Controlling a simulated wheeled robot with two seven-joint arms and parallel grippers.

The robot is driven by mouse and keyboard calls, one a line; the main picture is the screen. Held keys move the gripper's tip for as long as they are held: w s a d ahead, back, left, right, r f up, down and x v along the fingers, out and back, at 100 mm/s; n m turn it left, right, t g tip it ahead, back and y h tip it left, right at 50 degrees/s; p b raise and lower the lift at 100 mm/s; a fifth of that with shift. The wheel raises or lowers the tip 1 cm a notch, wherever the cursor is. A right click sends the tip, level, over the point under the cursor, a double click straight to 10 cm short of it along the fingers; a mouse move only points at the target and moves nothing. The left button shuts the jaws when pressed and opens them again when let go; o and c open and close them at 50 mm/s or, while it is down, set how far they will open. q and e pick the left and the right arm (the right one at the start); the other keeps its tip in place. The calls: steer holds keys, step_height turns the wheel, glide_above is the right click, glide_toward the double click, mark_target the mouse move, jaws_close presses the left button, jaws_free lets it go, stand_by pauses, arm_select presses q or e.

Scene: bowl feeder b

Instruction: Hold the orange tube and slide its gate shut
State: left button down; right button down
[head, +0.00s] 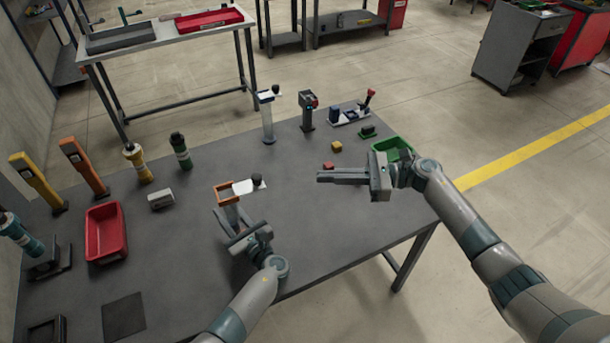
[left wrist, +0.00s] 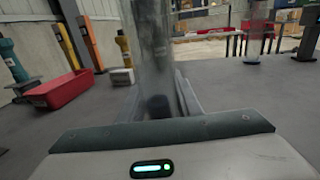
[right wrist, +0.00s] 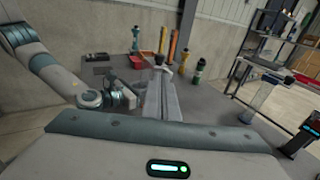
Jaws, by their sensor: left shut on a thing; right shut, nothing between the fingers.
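The orange tube (head: 222,191) stands at the table's middle front: a clear upright tube with an orange frame at its top. Its white gate (head: 245,187) with a black knob (head: 257,180) sticks out to the right of the frame. My left gripper (head: 236,222) is shut on the tube below the frame. The left wrist view shows the clear tube (left wrist: 153,50) between the fingers, with something dark inside low down. My right gripper (head: 322,177) is shut and empty, to the right of the knob and apart from it, its fingers pointing left.
Another clear tube (head: 267,120) with a white gate stands behind. A red bin (head: 106,232) and several coloured posts and bottles are at left. A red cube (head: 328,166), a yellow cube (head: 336,146) and a green bin (head: 394,146) lie near my right gripper. The table's front middle is clear.

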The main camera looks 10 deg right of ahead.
glide_toward(258, 184)
steer(key=a, duration=0.1)
steer(key=w+a, duration=0.1)
steer(key=a, duration=0.1)
steer(key=w+a, duration=0.1)
steer(key=a, duration=0.1)
steer(key=shift+r, duration=0.25)
steer(key=a, duration=0.2)
steer(key=s+a, duration=0.1)
steer(key=a, duration=0.2)
steer(key=shift+s, duration=0.15)
arm_select(q)
steer(key=shift+d, duration=0.1)
arm_select(e)
steer(key=shift+s+d, duration=0.1)
steer(key=shift+d, duration=0.05)
steer(key=v, duration=1.4)
steer(key=shift+d+f, duration=0.1)
arm_select(q)
steer(key=c, duration=1.2)
jaws_free()
